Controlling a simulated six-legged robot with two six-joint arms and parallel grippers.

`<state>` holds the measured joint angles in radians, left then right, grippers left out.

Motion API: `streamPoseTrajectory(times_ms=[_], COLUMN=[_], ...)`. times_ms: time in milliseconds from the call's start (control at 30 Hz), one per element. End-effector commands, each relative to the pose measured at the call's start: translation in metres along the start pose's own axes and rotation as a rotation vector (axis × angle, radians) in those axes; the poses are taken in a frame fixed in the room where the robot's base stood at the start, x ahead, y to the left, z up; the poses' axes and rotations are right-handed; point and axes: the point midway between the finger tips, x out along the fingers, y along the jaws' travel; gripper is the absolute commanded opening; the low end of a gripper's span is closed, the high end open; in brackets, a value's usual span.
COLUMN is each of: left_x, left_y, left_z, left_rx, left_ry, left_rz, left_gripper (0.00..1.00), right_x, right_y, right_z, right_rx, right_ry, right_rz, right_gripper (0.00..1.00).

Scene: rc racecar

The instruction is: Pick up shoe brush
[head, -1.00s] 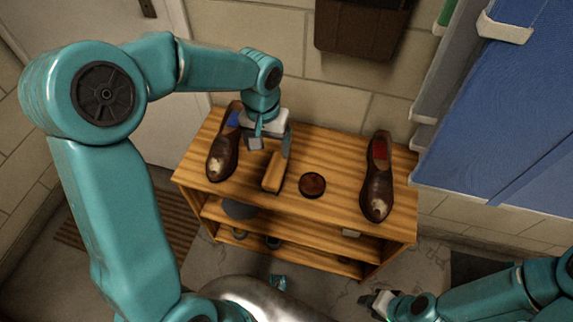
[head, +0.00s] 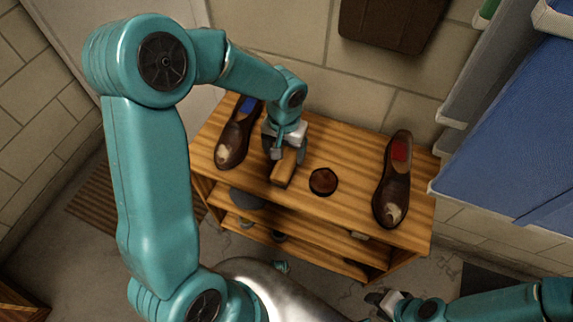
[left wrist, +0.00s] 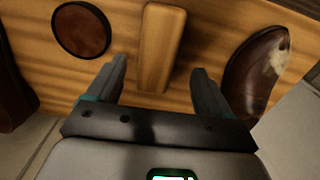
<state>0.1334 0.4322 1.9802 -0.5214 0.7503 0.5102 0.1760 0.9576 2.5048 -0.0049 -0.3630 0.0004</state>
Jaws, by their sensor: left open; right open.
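The shoe brush (head: 284,172) is a wooden block with a dark underside, lying on the top of a wooden shelf unit. It also shows in the left wrist view (left wrist: 158,50), lengthwise between the fingers. My left gripper (head: 286,154) is open just above the brush, with a finger on either side of its near part in the left wrist view (left wrist: 160,90). Whether the fingers touch it, I cannot tell. My right gripper (head: 378,300) is open and empty, low at the lower right, away from the shelf.
On the shelf top (head: 342,215) are a brown shoe with blue lining (head: 234,140) left of the brush, a round dark polish tin (head: 323,181) right of it, and a shoe with red lining (head: 393,190) further right. Blue bins (head: 500,150) stand at the right.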

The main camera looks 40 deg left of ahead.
Motion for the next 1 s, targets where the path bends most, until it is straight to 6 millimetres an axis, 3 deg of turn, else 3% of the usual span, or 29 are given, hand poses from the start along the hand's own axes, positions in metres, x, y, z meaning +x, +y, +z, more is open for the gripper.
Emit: streamPoseTrajectory(times_ms=[300, 600, 633, 800, 1000], left_x=[0.046, 0.052, 0.052, 0.052, 0.052], left_y=[0.004, 0.004, 0.004, 0.004, 0.004], left_z=[0.001, -0.001, -0.001, -0.001, -0.001], left_rx=[0.002, 0.002, 0.002, 0.002, 0.002], left_ry=[-0.004, -0.001, -0.001, -0.001, -0.001], left_rz=[0.0, 0.0, 0.0, 0.0, 0.0], left_gripper=[0.81, 0.81, 0.78, 0.24, 0.23], right_x=[0.01, 0.01, 0.01, 0.01, 0.01], right_y=[0.004, 0.004, 0.004, 0.004, 0.004], right_z=[0.0, 0.0, 0.0, 0.0, 0.0], right_rx=[0.0, 0.0, 0.0, 0.0, 0.0], right_ry=[0.0, 0.0, 0.0, 0.0, 0.0], right_rz=[0.0, 0.0, 0.0, 0.0, 0.0], right_gripper=[0.43, 0.43, 0.43, 0.43, 0.43])
